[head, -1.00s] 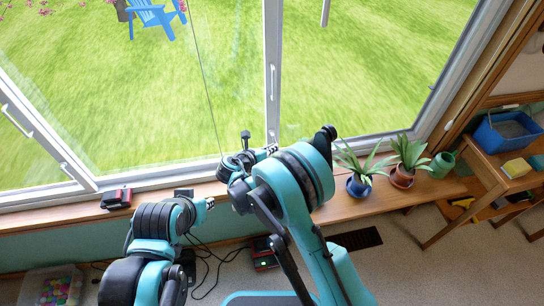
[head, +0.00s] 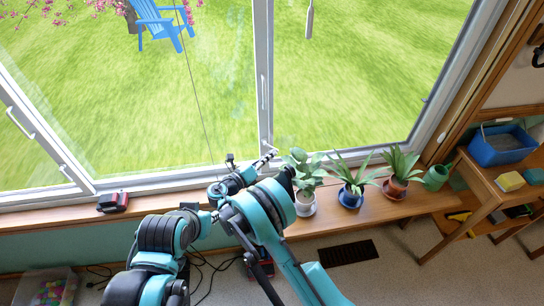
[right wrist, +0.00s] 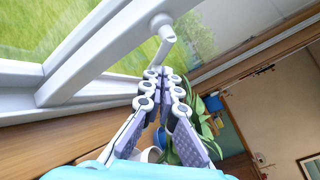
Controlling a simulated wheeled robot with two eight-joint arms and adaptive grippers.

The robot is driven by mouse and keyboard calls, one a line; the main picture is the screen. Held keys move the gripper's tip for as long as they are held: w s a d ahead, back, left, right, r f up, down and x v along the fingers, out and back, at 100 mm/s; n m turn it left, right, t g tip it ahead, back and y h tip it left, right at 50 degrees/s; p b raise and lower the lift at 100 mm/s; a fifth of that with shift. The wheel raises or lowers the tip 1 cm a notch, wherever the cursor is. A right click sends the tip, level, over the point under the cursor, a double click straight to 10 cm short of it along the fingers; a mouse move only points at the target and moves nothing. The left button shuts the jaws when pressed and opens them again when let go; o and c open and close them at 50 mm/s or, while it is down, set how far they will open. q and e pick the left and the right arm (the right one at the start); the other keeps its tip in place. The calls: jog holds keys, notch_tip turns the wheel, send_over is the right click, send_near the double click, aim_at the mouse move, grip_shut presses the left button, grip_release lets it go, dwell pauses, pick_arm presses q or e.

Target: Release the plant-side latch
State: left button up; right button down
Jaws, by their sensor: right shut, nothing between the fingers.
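A white lever latch (right wrist: 163,28) sits low on the window's middle post in the right wrist view, its lever turned down toward my fingertips. My right gripper (right wrist: 162,71) is shut and empty, its tips just under the lever end; I cannot tell whether they touch. In the head view my right gripper (head: 268,156) is at the foot of the middle post, left of the plants. The low latch is too small to make out clearly there. My left gripper (head: 212,215) is low beside my right arm, partly hidden; its opening does not show.
Potted plants (head: 350,185) stand on the wooden sill (head: 330,218) right of my right arm, with a green watering can (head: 437,177) beyond. Another handle (head: 263,92) is higher on the middle post. A red-black device (head: 113,202) lies on the left sill.

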pick_arm(q)
jog(key=shift+d, duration=0.25)
pick_arm(e)
jog(key=shift+d+r+n+t+h, duration=0.2)
jog(key=shift+d+n+t+h, duration=0.1)
jog(key=shift+d+t, duration=0.1)
jog(key=shift+w+d+r, duration=0.15)
jog(key=shift+d+r, duration=0.05)
jog(key=shift+d, duration=0.05)
dwell(0.3)
dwell(1.3)
